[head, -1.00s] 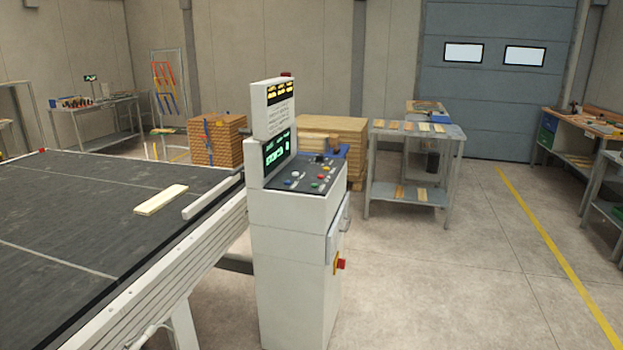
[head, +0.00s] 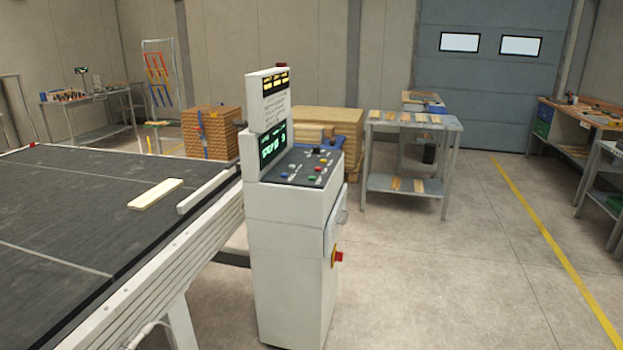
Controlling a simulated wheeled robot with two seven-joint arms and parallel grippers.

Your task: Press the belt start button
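The white control console (head: 290,260) stands at the right edge of the conveyor. Its sloped dark button panel (head: 301,167) carries several small coloured buttons, among them a green one (head: 311,177), a red one (head: 318,169) and a blue one (head: 284,175). The labels are too small to read, so I cannot tell which button starts the belt. A green-lit screen (head: 272,145) faces the panel's side. The dark belt (head: 70,215) carries one pale wooden board (head: 156,194). Neither of my grippers shows in the head view.
A red emergency knob (head: 338,257) sticks out of the console's right side. A metal table with boards (head: 411,190) stands behind to the right, and stacked wood (head: 210,133) behind the belt. Open concrete floor (head: 440,280) lies right of the console, crossed by a yellow line.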

